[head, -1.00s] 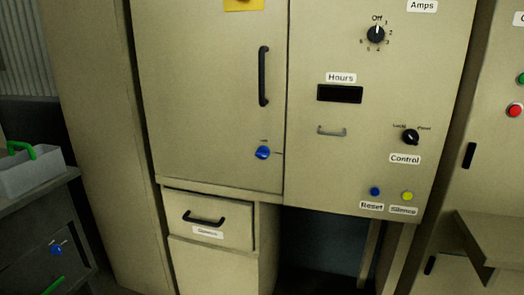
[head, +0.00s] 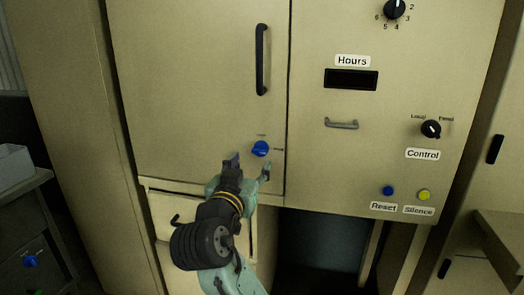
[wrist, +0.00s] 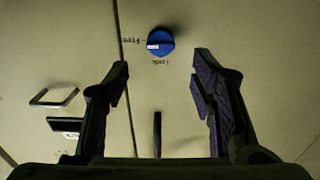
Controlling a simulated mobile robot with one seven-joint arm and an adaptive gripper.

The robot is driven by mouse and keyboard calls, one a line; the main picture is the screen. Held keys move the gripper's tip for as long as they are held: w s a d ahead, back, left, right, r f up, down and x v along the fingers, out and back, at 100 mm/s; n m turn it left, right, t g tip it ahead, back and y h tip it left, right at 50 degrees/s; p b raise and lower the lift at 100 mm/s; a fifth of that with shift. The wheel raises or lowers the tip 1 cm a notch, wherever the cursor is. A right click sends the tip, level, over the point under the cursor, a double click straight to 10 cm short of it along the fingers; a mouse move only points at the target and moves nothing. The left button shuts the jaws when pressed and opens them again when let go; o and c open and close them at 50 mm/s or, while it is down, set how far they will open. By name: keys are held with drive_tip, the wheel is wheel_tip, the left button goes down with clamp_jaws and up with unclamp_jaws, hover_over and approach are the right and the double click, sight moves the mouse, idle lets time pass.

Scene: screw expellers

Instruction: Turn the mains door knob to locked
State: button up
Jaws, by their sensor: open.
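The blue door knob (head: 260,148) is on the lower right of the tall beige door (head: 185,90), below its long black handle (head: 262,60). In the wrist view the knob (wrist: 160,41) shows whole, ahead of and between my fingers. Its white mark points to the "Free" label; the "Lock" label is a quarter turn away. My gripper (head: 249,167) is open and empty, in front of the door just below the knob. Its two fingers (wrist: 162,65) are apart in the wrist view, and nothing is between their tips. I see no contact with the knob.
The panel to the right carries an hours display (head: 350,80), a small grey handle (head: 341,124), a black control knob (head: 431,129), a blue reset button (head: 388,190) and a yellow silence button (head: 424,195). A drawer below the door is partly hidden by my arm.

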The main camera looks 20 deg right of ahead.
sight(259, 151)
drive_tip(key=p+x, duration=0.1)
drive_tip(key=x, duration=0.7)
drive_tip(key=shift+w+d, duration=0.15)
drive_tip(key=shift+c, duration=0.5)
clamp_jaws()
